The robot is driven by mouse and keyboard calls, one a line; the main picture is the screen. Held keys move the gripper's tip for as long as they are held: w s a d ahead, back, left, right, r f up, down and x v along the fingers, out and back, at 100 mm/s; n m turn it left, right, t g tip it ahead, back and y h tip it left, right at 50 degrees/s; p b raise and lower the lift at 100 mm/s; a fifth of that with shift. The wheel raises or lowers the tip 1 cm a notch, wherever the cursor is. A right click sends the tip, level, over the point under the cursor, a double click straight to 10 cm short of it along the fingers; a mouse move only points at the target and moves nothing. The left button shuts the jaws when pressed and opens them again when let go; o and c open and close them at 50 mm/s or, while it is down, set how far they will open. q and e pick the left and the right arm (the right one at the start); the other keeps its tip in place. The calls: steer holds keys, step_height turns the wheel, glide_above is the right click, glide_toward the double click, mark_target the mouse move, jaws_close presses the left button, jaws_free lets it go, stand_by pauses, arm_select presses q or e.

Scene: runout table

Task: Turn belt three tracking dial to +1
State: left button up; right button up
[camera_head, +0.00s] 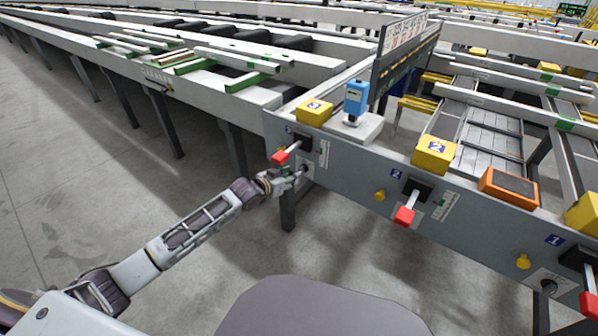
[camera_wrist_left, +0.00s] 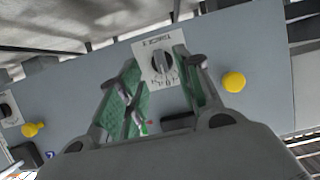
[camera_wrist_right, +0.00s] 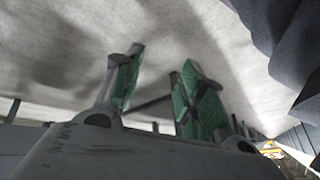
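The belt three tracking dial (camera_wrist_left: 159,62) is a dark round knob on a white scale plate, printed upside down in the left wrist view. Its exact setting is too small to read. My left gripper (camera_wrist_left: 160,66) is open, with green-padded fingers on either side of the dial's line of sight; I cannot tell whether they touch it. In the head view, my left gripper (camera_head: 287,179) is at the grey panel (camera_head: 345,172), just below the red-handled lever (camera_head: 281,157) of station three. My right gripper (camera_wrist_right: 163,60) is open and empty over the floor, outside the head view.
A yellow knob (camera_wrist_left: 233,82) sticks out beside the dial plate. Station two has a red-handled lever (camera_head: 405,215) and a yellow knob (camera_head: 380,195). A yellow box (camera_head: 314,112) and a blue device (camera_head: 356,97) stand on top. The floor (camera_head: 100,200) in front is clear.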

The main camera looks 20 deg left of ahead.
mark_target(300, 169)
arm_select(q)
steer(key=shift+w+d+b, duration=0.35)
steer(key=shift+w, duration=0.55)
steer(key=shift+w+d+b, duration=0.3)
steer(key=shift+w+b, duration=0.05)
steer(key=shift+w, duration=0.5)
steer(key=shift+w+d, duration=0.15)
steer(key=shift+w, duration=0.35)
steer(key=shift+w+d+f+b, duration=0.1)
steer(key=shift+w+f+b, duration=0.15)
steer(key=shift+b, duration=0.25)
steer(key=shift+w, duration=0.15)
arm_select(e)
step_height(300, 169, down, 6)
steer(key=a+t, duration=0.1)
steer(key=shift+m+y, duration=0.3)
steer(key=shift+s, duration=0.15)
arm_select(q)
jaws_close()
arm_select(e)
steer(key=shift+r, duration=0.1)
